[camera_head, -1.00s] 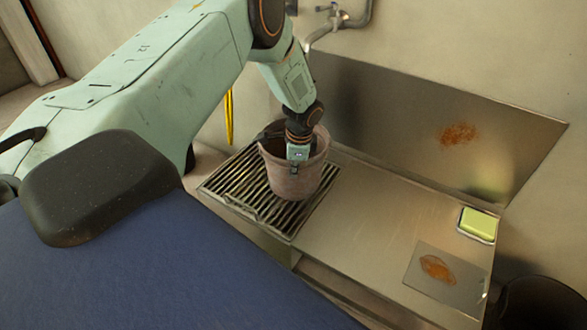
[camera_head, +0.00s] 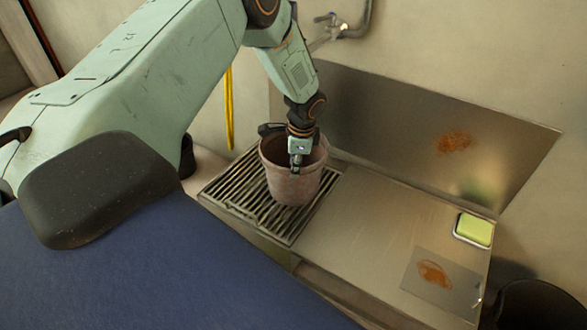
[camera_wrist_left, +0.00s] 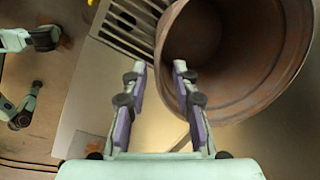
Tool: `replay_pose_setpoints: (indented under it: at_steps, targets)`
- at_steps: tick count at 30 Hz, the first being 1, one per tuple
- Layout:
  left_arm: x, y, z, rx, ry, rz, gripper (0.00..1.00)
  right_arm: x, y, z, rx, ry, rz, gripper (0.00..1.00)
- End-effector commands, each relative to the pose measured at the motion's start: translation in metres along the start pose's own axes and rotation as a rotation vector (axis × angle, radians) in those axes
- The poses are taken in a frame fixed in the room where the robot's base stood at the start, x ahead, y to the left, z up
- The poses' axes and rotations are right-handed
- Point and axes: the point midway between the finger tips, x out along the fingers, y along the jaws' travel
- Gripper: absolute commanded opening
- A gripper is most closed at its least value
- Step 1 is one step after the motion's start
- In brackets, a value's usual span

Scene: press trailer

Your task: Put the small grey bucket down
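The small grey bucket (camera_head: 290,185) looks brownish grey and empty. It stands upright on the slatted drain grate (camera_head: 240,190) at the left end of the metal counter. My left gripper (camera_head: 296,162) points down at the bucket's near rim. In the left wrist view the fingers (camera_wrist_left: 160,68) are spread with a clear gap; one lies outside the bucket (camera_wrist_left: 245,105) and the other overlaps its opening, with the rim between them. The gripper looks open. Part of the rim is hidden behind the gripper in the head view. My right gripper is not in view.
A green-yellow sponge (camera_head: 474,230) in a dish and a stained plate (camera_head: 440,278) lie on the right of the metal counter (camera_head: 370,220). A tap (camera_head: 345,28) is on the wall behind. A dark bin (camera_head: 535,305) stands at lower right. The counter's middle is clear.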

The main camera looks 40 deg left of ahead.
Motion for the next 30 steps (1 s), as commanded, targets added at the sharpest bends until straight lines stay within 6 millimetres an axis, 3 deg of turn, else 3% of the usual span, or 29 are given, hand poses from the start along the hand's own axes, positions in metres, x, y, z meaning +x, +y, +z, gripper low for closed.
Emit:
replay_pose_setpoints:
  at_steps: [1,3,9,15,19,23,26,30]
  targets:
    - [-0.017,-0.001,0.000,0.001,0.001,0.000,0.28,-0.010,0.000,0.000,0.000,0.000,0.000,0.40]
    - [-0.030,-0.001,0.000,0.001,0.001,0.000,0.28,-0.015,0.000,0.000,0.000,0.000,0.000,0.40]
    - [-0.059,0.000,0.000,0.001,0.000,0.000,0.28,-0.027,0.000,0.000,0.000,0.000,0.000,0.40]
    - [-0.069,0.001,0.000,0.001,-0.001,0.001,0.28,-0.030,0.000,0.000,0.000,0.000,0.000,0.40]
    - [-0.064,0.009,-0.002,-0.006,0.006,0.011,0.28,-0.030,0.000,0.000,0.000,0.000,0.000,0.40]
    - [-0.034,0.066,-0.015,-0.074,0.053,0.072,0.28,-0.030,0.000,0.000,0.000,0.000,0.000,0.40]
    - [-0.006,0.140,-0.020,-0.196,0.098,0.144,0.28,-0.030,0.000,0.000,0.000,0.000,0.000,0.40]
    - [0.017,0.237,-0.007,-0.416,0.118,0.220,0.28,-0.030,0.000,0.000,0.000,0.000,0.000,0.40]
